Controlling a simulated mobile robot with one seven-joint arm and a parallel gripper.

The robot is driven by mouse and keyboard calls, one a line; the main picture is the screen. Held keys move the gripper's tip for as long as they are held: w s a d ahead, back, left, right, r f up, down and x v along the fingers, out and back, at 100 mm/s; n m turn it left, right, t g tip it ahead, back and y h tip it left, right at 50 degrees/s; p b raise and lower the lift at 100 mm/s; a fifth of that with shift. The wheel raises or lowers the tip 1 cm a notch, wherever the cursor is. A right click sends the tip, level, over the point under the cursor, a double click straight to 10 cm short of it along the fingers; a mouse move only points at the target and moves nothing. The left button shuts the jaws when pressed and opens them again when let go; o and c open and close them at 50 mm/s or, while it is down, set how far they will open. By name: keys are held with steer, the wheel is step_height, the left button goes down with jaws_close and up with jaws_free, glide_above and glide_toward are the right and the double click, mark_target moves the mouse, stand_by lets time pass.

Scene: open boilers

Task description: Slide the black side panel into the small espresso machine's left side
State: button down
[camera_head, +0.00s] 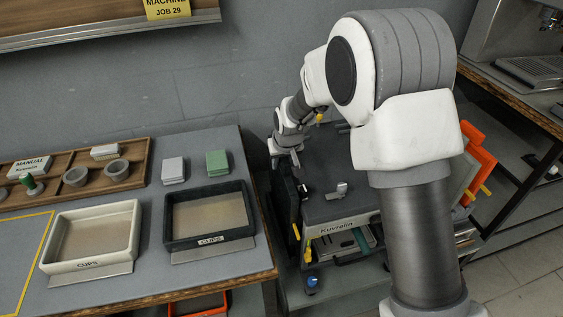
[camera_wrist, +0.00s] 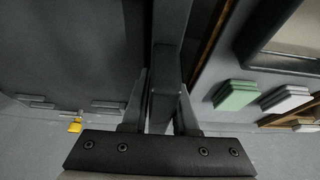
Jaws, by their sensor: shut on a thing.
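The small espresso machine (camera_head: 335,203), a dark grey box marked Kuvralin, stands below and right of the table. Its top also fills the left of the wrist view (camera_wrist: 60,50). My gripper (camera_head: 287,160) is at its left side, pointing down. In the wrist view my gripper (camera_wrist: 163,85) is shut on the top part of the black side panel (camera_wrist: 170,45), seen nearly edge-on. In the head view the panel (camera_head: 287,205) hangs upright along the machine's left side. I cannot tell whether it touches the machine or sits in any guide.
The table (camera_head: 150,185) edge runs close on the left of the panel, with a dark cups tray (camera_head: 210,188) near it. A green block (camera_head: 217,162) and a grey block (camera_head: 173,170) lie behind. An orange panel (camera_head: 480,155) stands on the machine's right.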

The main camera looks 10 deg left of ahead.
steer(key=shift+s+d+f, duration=0.1)
steer(key=shift+s+f, duration=0.1)
steer(key=shift+f, duration=0.4)
steer(key=shift+s+d+f, duration=0.1)
steer(key=shift+s+f, duration=0.05)
steer(key=shift+f, duration=0.45)
steer(key=c, duration=0.6)
jaws_free()
steer(key=shift+d, duration=0.2)
steer(key=shift+r, duration=0.4)
steer(key=w+a+p+v, duration=0.1)
steer(key=p+v, duration=0.1)
steer(key=v, duration=1.6)
steer(key=shift+r+p, duration=0.35)
steer(key=shift+r, duration=0.15)
steer(key=shift+s+a, duration=0.15)
